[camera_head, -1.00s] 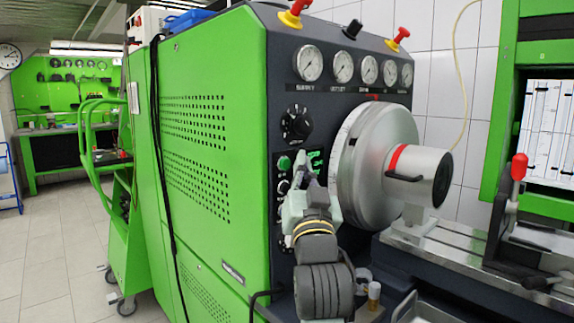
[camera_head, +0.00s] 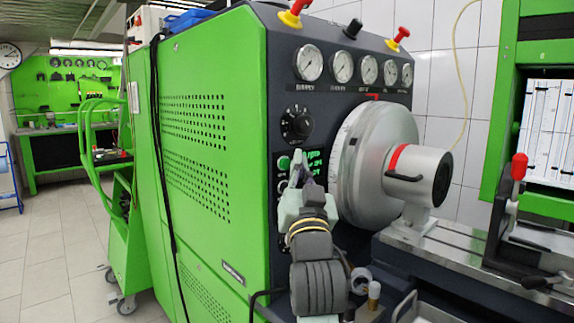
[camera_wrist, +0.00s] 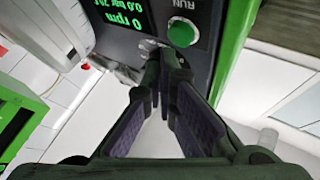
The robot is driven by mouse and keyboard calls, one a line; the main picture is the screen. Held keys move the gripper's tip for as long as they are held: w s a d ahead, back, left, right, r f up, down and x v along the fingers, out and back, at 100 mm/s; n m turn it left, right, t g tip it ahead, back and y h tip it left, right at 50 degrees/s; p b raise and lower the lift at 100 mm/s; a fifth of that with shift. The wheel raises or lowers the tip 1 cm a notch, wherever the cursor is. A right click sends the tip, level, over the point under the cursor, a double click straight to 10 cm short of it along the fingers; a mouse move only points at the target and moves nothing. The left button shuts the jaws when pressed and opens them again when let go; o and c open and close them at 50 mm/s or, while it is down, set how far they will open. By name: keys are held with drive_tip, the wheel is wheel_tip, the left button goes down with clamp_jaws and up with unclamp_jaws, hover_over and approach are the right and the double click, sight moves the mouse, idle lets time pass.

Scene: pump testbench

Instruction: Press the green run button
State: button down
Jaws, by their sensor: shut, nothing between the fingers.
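The green run button (camera_head: 284,162) sits on the dark control panel, left of the green-lit display (camera_head: 312,160). In the wrist view the button (camera_wrist: 182,34) is round and green with "RUN" lettered beside it, and the display (camera_wrist: 122,14) reads 0 rpm. My gripper (camera_head: 299,158) is shut and empty, with its fingers pointing at the panel. In the head view its tips appear just right of the button. In the wrist view the tips (camera_wrist: 163,58) lie below and a little left of the button, over another small control. Contact with the panel cannot be told.
A large dial (camera_head: 296,123) and a row of gauges (camera_head: 342,66) are above. The big grey drum (camera_head: 376,165) stands close on the right of my gripper. A red-topped lever (camera_head: 519,168) is on the bench rail farther right.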

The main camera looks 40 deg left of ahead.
drive_tip(key=shift+a, duration=0.15)
idle(0.5)
drive_tip(key=shift+a, duration=0.25)
